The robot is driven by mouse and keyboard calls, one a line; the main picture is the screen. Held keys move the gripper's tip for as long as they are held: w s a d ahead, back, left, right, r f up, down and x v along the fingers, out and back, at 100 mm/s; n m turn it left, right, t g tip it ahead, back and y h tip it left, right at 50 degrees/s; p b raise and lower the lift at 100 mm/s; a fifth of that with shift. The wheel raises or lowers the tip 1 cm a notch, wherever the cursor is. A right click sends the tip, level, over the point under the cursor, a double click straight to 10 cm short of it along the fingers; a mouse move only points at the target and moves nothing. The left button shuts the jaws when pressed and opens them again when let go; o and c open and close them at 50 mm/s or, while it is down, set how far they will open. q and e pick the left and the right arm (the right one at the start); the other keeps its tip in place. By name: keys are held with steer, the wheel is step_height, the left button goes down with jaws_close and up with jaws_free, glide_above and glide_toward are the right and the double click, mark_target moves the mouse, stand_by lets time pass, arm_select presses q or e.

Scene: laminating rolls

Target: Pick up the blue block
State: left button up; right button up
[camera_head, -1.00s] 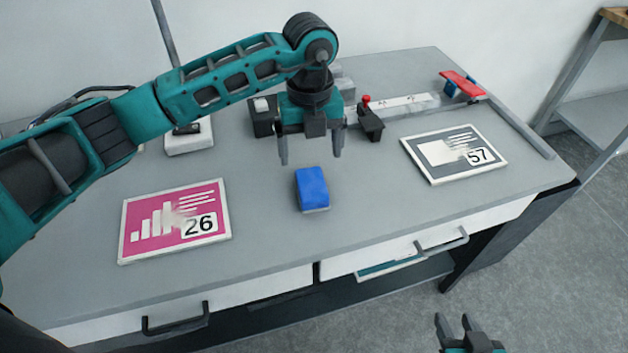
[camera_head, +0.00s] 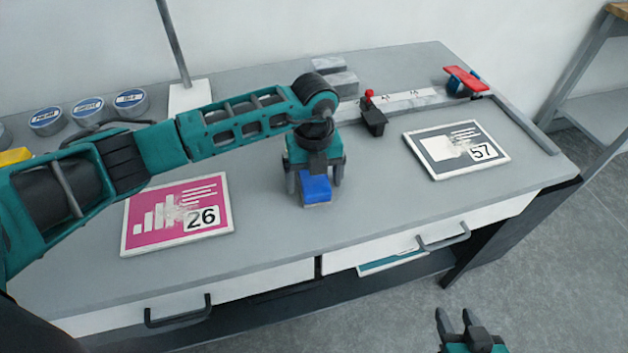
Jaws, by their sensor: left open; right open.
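The blue block (camera_head: 316,190) lies on the grey table top (camera_head: 370,215), near the middle of its front part. My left gripper (camera_head: 314,184) has come down over the block, with one finger to its left and the other to its right. Its fingers are apart. I cannot tell whether they touch the block. The back of the block is hidden by the gripper. My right gripper (camera_head: 459,322) is open and empty, low at the right, in front of the table and away from the block.
A pink sign marked 26 (camera_head: 160,212) lies left of the block; a grey sign marked 57 (camera_head: 440,160) lies right. A ruler-like bar with a red knob (camera_head: 400,101) lies behind. Several round tins (camera_head: 88,110) stand at the back left. Drawers with handles (camera_head: 178,312) front the table.

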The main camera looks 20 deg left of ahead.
arm_select(q)
steer(key=c, duration=1.1)
steer(key=shift+r, duration=0.2)
step_height(320, 180, up, 20)
steer(key=shift+f, duration=0.1)
steer(key=o, duration=0.5)
steer(key=c, duration=0.3)
